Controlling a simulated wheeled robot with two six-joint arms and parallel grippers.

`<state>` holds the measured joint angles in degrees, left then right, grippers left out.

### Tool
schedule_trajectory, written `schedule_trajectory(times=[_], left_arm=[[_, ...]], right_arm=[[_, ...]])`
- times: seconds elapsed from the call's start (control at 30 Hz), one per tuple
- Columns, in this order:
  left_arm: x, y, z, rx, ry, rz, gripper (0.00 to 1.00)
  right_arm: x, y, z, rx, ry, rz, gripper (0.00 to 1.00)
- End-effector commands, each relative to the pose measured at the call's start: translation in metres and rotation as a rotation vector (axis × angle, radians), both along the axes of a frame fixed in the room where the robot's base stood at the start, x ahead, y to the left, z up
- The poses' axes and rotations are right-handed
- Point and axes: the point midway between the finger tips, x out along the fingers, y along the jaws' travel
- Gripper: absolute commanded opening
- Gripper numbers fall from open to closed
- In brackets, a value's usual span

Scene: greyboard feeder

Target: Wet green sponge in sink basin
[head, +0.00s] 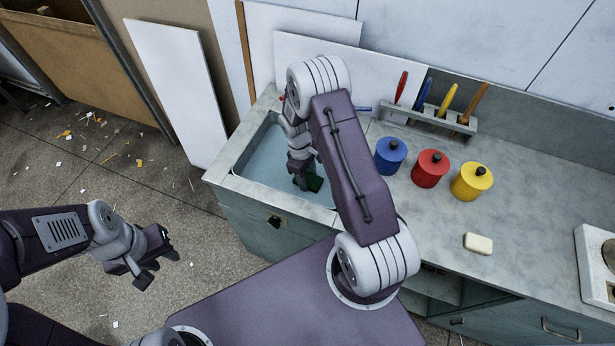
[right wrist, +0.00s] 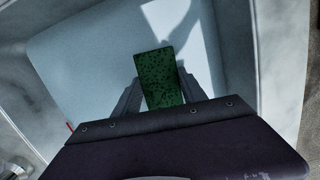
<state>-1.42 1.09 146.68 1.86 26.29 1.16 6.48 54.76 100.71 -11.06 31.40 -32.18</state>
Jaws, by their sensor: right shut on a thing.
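The green sponge (right wrist: 160,78) is dark green with black specks. It sits between the two fingers of my right gripper (right wrist: 172,92), which is shut on it. In the head view the sponge (head: 313,183) shows as a small green patch under my right gripper (head: 303,182), inside the sink basin (head: 262,166). The basin has a pale blue inside; I cannot tell whether the sponge touches its bottom or any water. My left gripper (head: 157,266) is empty over the floor left of the counter, its fingers apart.
Blue (head: 390,154), red (head: 431,168) and yellow (head: 471,181) canisters stand on the counter right of the sink. Behind them is a rack (head: 427,119) of colored-handled tools.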

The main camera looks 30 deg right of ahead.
Motion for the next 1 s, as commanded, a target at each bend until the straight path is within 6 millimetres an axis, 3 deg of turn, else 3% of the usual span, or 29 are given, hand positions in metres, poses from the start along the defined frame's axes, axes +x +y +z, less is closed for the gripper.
schedule_trajectory(times=[0.27,1.0], left_arm=[[0.000,0.000,0.004,0.000,0.000,0.000,0.33],[0.000,0.000,0.060,0.000,0.000,0.000,0.33]], right_arm=[[0.000,0.000,0.004,0.000,0.000,0.000,0.17],[0.000,0.000,0.068,0.000,0.000,0.000,0.17]])
